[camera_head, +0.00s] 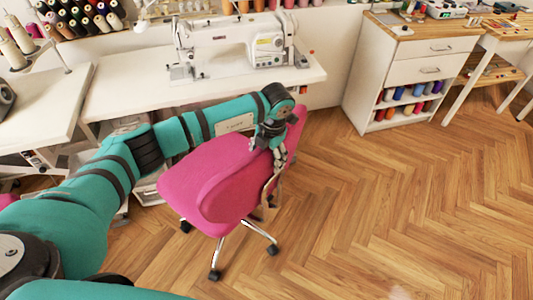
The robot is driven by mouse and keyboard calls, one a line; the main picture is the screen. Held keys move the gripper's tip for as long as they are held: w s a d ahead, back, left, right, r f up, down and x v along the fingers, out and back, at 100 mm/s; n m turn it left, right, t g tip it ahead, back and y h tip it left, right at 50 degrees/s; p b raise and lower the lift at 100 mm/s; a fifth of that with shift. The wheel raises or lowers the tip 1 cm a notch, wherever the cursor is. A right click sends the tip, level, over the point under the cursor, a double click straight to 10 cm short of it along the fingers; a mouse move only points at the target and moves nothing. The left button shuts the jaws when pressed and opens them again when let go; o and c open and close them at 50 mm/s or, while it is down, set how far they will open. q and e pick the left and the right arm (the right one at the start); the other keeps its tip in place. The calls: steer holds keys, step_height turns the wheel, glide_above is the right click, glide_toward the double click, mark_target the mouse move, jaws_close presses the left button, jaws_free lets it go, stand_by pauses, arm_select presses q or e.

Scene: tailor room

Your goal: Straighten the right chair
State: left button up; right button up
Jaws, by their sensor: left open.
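The right chair (205,180) is pink, on a chrome base with black casters, and stands upright in front of the sewing table. Its large cushion faces left, and a narrower pink part shows at its right side. My left arm reaches across above the chair from the left. My left gripper (277,152) is open and points down at the chair's right side, beside the narrower pink part. Whether its fingers touch the chair I cannot tell. The arm and gripper hide part of the chair. My right gripper is not in view.
A white table (120,93) with a sewing machine (235,48) stands behind the chair. A white drawer cabinet (405,75) with thread spools is at the back right. Pink parts, perhaps of another chair, show at the left edge. The wooden floor (400,210) to the right is clear.

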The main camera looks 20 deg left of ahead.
mark_target(217, 178)
arm_select(q)
steer(key=c, duration=0.9)
jaws_close()
steer(key=s+a+m, duration=0.1)
steer(key=s, duration=0.1)
steer(key=s+a+m, duration=0.1)
steer(key=s+a, duration=0.1)
steer(key=s, duration=0.1)
steer(key=shift+s+a+m+p, duration=0.1)
steer(key=shift+s+m+p, duration=0.2)
steer(key=shift+m+p, duration=0.1)
steer(key=s+a+m+b, duration=0.1)
steer(key=s+a, duration=0.1)
steer(key=s+a+m+b, duration=0.1)
steer(key=s+a+m, duration=0.1)
steer(key=s+a, duration=0.1)
steer(key=shift+f+t+h, duration=0.1)
steer(key=shift+t+h, duration=0.2)
steer(key=shift+t, duration=0.1)
steer(key=shift+s+a+m, duration=0.6)
steer(key=shift+s+a, duration=0.05)
steer(key=shift+a, duration=0.15)
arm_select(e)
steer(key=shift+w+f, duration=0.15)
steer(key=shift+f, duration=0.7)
arm_select(q)
steer(key=o, duration=0.9)
jaws_free()
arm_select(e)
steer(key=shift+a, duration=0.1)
